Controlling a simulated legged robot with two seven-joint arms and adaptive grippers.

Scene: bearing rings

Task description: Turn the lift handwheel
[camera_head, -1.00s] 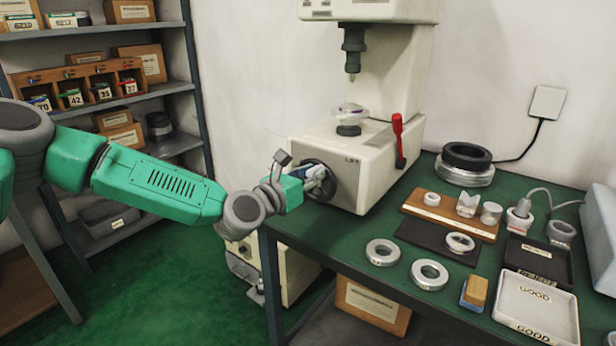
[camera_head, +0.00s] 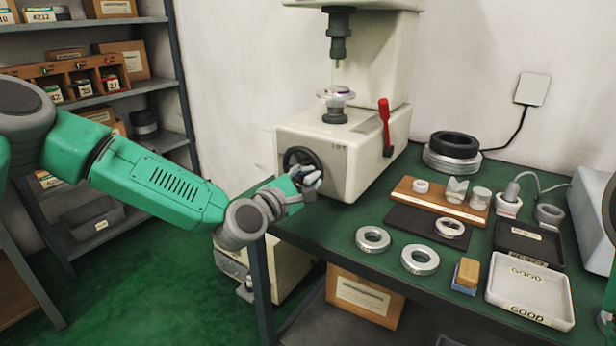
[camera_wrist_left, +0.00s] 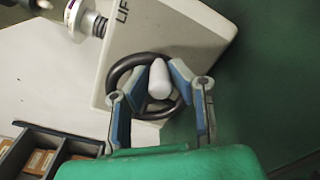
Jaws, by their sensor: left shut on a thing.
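The lift handwheel (camera_head: 287,158) is a dark ring on the front of a cream machine base marked LIFT. In the left wrist view the handwheel (camera_wrist_left: 116,77) carries a pale rounded knob (camera_wrist_left: 159,80). My left gripper (camera_head: 311,180) is at the lower right of the wheel in the head view. In the left wrist view my left gripper (camera_wrist_left: 158,84) has its blue-grey fingers either side of the knob, shut on it. The fingers partly cover the wheel's rim. My right gripper is not in view.
The machine's red lever (camera_head: 385,125) stands right of the wheel. Metal rings (camera_head: 373,240), a black tray (camera_head: 530,262) and a white tray (camera_head: 530,290) lie on the green table (camera_head: 330,235). Shelves (camera_head: 95,104) stand at the left.

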